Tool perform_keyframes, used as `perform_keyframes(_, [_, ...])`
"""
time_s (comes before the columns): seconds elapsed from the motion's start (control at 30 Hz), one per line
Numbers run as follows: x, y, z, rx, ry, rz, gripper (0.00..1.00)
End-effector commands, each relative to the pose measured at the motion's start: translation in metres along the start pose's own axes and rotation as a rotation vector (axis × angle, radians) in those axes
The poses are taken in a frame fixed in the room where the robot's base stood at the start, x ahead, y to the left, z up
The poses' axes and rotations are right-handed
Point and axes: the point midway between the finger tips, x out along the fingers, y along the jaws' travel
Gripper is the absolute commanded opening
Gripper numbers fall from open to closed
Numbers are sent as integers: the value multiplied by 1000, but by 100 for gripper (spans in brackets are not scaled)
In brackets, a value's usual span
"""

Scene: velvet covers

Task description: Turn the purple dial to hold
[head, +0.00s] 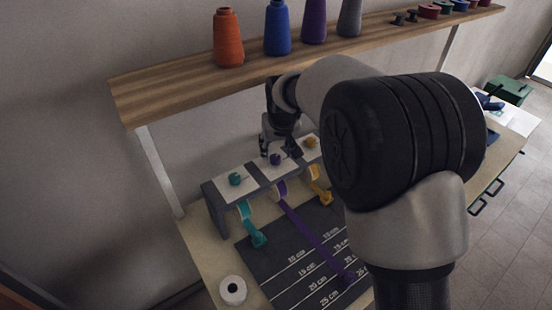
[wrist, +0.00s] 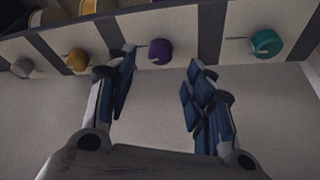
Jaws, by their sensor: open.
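The purple dial (head: 275,159) sits on the top of a grey dispenser rack, between a teal dial (head: 235,179) and a yellow dial (head: 310,143). In the wrist view the purple dial (wrist: 160,51) shows between and just beyond my open fingers. My gripper (wrist: 158,82) is open and empty, pointing at the purple dial, apart from it as far as I can tell. In the head view my gripper (head: 280,150) hangs over the dial. The lettering by the dial is too small to read.
Teal, purple (head: 318,235) and yellow ribbons run from the rack onto a dark measuring mat (head: 290,272). A wooden shelf (head: 170,92) with thread cones stands above and behind. The wrist view also shows a grey dial (wrist: 24,67).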

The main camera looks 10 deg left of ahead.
Motion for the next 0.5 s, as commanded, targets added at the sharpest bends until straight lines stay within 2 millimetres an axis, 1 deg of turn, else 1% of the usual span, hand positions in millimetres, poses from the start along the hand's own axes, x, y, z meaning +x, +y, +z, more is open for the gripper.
perform_keyframes(0.03, [14, 0, 2, 0, -4, 0, 48])
perform_keyframes(0.2, [41, 0, 1, 0, -2, 0, 48])
perform_keyframes(0.33, [52, 0, 1, 0, -1, 0, 48])
perform_keyframes(0.5, [57, 0, 0, 0, -1, 0, 48])
